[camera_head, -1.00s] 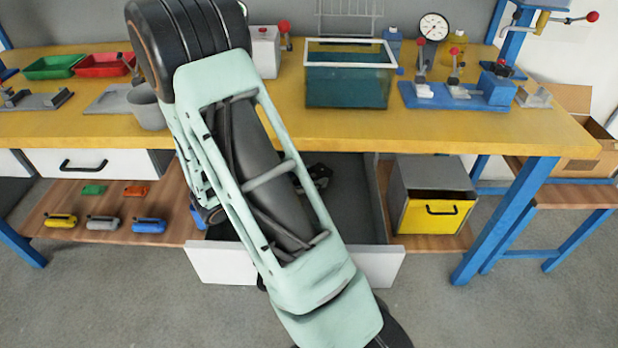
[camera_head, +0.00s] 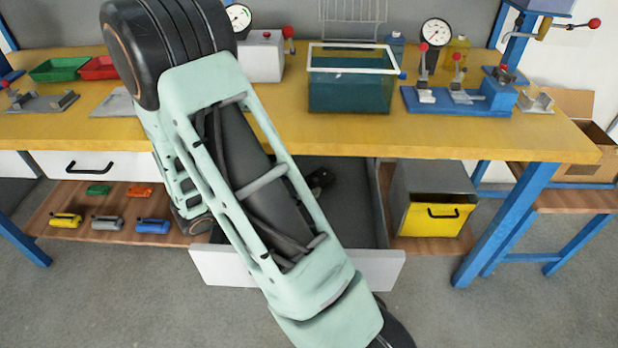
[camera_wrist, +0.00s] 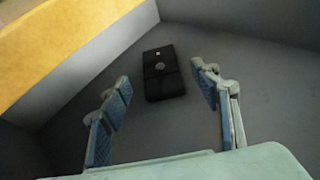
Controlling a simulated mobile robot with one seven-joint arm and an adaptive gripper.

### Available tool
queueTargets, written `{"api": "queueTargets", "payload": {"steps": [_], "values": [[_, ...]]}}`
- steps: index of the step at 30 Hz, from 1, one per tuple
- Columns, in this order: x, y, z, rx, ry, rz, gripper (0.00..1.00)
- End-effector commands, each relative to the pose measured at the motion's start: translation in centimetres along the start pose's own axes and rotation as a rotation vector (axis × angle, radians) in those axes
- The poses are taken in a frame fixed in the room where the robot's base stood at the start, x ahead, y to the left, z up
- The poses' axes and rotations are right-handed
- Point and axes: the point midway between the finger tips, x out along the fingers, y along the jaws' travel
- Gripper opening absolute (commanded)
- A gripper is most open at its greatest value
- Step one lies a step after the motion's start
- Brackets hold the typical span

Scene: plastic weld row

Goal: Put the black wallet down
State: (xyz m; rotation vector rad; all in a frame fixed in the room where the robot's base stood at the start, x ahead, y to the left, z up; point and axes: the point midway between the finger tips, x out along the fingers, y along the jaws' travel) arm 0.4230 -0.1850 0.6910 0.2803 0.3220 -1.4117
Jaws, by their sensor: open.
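The black wallet (camera_wrist: 163,73) lies flat on the grey floor of the open drawer, close to its far walls in the wrist view. My gripper (camera_wrist: 162,78) is open, with a blue-padded finger on either side of the view. The wallet shows between and beyond the fingertips, with no finger visibly touching it.
The yellow worktop (camera_head: 450,140) overhangs the drawer. A teal tank (camera_head: 350,92) and a blue clamp fixture (camera_head: 455,102) stand on it. A grey box with a yellow front (camera_head: 435,215) sits on the shelf right of the drawer.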

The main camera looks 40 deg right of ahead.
Motion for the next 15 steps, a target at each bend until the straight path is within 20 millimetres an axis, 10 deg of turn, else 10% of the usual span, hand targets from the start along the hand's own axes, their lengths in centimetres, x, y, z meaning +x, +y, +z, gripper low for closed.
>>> {"api": "queueTargets", "payload": {"steps": [15], "values": [[-2.8,0.0,0.0,0.0,0.0,-0.001,0.57]]}}
